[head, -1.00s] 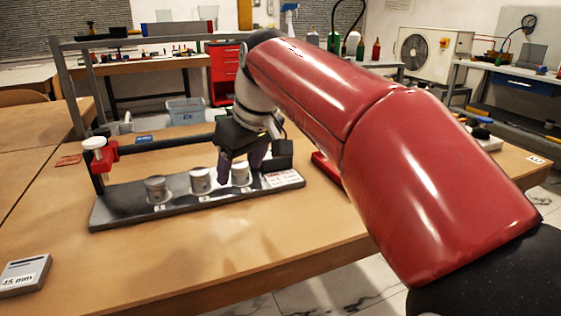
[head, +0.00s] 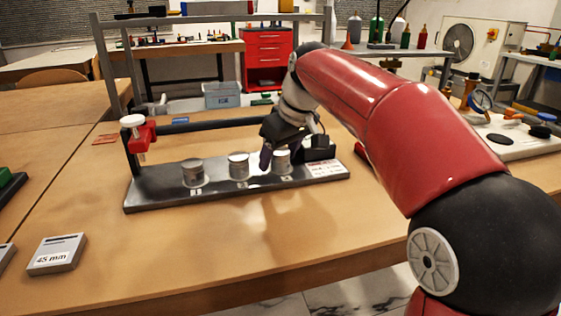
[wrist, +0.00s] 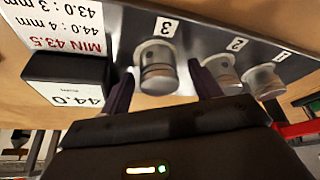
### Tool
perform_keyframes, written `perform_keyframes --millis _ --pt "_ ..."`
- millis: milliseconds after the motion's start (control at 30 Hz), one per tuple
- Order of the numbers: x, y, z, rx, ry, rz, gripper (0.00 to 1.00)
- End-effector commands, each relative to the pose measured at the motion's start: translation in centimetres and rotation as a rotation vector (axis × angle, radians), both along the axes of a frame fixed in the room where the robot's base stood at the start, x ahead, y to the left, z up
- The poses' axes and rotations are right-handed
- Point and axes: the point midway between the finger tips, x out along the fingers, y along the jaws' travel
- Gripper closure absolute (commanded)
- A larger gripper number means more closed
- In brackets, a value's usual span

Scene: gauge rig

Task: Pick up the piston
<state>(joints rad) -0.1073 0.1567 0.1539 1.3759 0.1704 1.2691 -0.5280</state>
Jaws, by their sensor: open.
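Three silvery pistons stand upright in a row on the dark gauge rig base (head: 150,195). In the head view they are the left piston (head: 193,173), the middle piston (head: 239,167) and the right piston (head: 283,158). In the wrist view they stand by labels 1 (wrist: 262,82), 2 (wrist: 224,72) and 3 (wrist: 157,68). My gripper (head: 273,157) is at the right piston, partly covering it. In the wrist view my gripper (wrist: 163,88) is open, with one dark finger on each side of piston 3. I cannot tell whether the fingers touch it.
A black display reading 44.0 (wrist: 75,85) stands beside piston 3. A red clamp with a white knob (head: 138,137) rises at the rig's left end. A 45 mm block (head: 57,254) lies at the front left.

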Motion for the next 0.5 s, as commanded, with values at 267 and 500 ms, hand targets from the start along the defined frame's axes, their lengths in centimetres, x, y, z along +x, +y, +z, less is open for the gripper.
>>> perform_keyframes --millis 267,500 --pt "-0.01 -0.01 0.05 0.000 -0.001 0.000 0.50" --pt "-0.01 -0.02 0.07 0.000 -0.001 0.000 0.82"
